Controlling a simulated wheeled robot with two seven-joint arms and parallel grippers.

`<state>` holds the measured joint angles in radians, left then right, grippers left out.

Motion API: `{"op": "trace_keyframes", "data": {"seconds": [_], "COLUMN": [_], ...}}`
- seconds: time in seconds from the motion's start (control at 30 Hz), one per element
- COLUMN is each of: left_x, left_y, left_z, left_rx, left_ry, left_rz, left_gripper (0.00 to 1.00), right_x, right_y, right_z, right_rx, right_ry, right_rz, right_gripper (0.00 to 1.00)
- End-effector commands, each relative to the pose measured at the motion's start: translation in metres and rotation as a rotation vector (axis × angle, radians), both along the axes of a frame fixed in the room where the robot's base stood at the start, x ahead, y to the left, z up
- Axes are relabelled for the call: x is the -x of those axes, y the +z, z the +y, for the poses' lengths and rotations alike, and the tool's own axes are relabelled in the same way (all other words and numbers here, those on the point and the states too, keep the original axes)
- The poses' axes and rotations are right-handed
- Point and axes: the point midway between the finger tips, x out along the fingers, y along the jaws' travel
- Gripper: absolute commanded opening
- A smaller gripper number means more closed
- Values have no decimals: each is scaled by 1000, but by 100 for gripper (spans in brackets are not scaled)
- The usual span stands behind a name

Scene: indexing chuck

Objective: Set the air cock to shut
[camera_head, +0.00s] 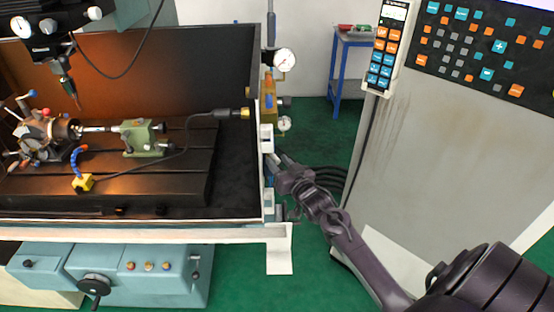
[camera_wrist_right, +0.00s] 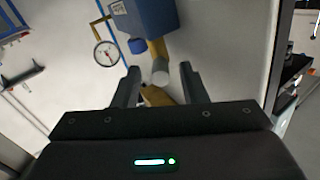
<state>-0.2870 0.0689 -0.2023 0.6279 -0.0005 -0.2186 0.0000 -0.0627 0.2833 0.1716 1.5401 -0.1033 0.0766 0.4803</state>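My right gripper (camera_head: 277,162) is low beside the right end of the machine's tray, below the gauges. In the right wrist view its two fingers (camera_wrist_right: 159,86) are apart. A brass-coloured fitting (camera_wrist_right: 157,96) with a grey round end (camera_wrist_right: 160,73) shows in the gap between the fingers; I cannot tell whether either finger touches it. It looks like part of the air cock, but its handle position is not clear. A blue knob (camera_wrist_right: 138,46) is just beyond, to the left. In the head view the cock is too small or hidden to tell. My left gripper is not in view.
A blue box (camera_wrist_right: 150,15) and a dial gauge (camera_wrist_right: 106,54) lie beyond the fingers. In the head view, gauges (camera_head: 285,60) stand above my right gripper. A grey cabinet (camera_head: 455,165) is to the right. Dark hoses (camera_head: 325,177) pass behind the wrist.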

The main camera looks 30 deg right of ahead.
Motion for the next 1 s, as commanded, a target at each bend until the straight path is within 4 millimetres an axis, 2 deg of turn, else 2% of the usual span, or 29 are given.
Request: {"op": "trace_keyframes", "data": {"seconds": [0.2,0.43,0.73,1.0], "left_x": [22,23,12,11], "left_y": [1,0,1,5], "left_z": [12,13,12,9], "left_rx": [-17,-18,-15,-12], "left_ry": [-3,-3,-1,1], "left_rz": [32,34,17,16], "left_gripper": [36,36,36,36], "right_x": [-13,-13,-13,-14], "right_y": [0,-1,0,1], "right_z": [-1,-1,-1,5], "right_rx": [1,1,1,-4], "right_ry": [0,0,0,-74], "right_rz": [1,1,1,-3], "right_gripper": [39,39,1,0]}}
